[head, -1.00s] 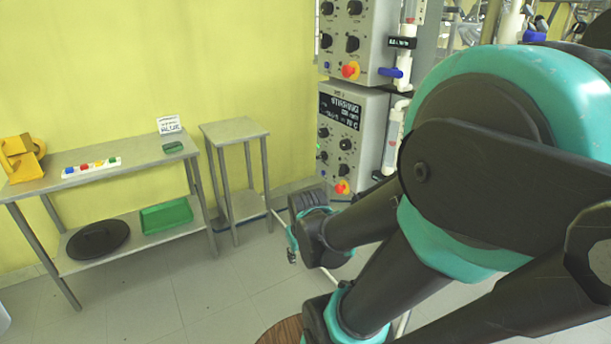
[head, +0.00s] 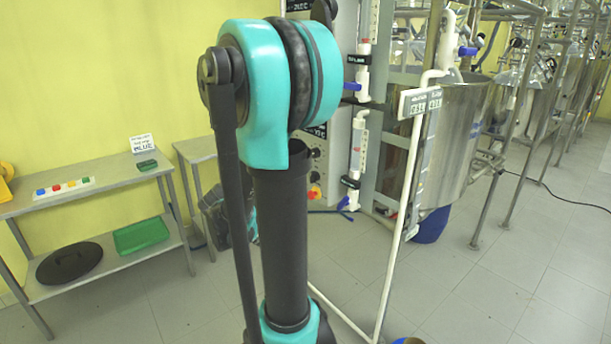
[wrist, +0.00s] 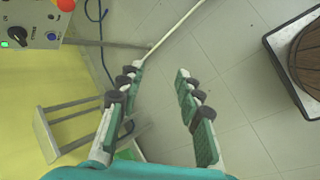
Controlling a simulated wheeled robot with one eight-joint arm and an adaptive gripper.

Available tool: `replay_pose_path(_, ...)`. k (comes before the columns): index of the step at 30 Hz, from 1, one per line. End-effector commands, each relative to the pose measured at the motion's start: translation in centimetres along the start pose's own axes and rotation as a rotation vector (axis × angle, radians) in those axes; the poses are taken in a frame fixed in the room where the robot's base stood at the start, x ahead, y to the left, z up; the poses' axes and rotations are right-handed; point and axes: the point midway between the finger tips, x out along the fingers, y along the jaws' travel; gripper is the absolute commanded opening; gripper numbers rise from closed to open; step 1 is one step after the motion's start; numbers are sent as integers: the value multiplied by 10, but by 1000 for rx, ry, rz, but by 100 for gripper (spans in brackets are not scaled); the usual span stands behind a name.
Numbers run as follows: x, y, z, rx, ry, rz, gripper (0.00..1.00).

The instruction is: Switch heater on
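The grey control panels in the head view (head: 333,165) stand at the wall behind my arm, which hides most of them. A dark knob and a red-and-yellow stop button still show on the lower one. The wrist view shows a corner of a panel (wrist: 30,28) at top left, with a lit green button (wrist: 5,44), a black knob (wrist: 17,33), a blue button (wrist: 52,36) and a red stop button (wrist: 65,4). I cannot tell which control is the heater's. My gripper (wrist: 158,78) is open and empty, its fingers wide apart, and is away from the panel.
A small grey stand (head: 190,147) is beside a longer table (head: 100,187) with coloured blocks. A white pipe frame (head: 400,200) and a steel vessel (head: 455,135) stand on the right. Open tiled floor lies at the front right.

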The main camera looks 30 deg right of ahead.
Motion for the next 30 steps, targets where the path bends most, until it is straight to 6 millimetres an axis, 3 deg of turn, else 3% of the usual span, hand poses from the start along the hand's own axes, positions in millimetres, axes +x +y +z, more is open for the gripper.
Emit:
replay_pose_path(6,28,74,-10,-336,-222,164,35)
replay_pose_path(15,52,154,-27,-770,-616,294,35)
replay_pose_path(21,57,182,-39,-966,-850,309,35)
replay_pose_path(30,61,195,-41,-1047,-962,302,35)
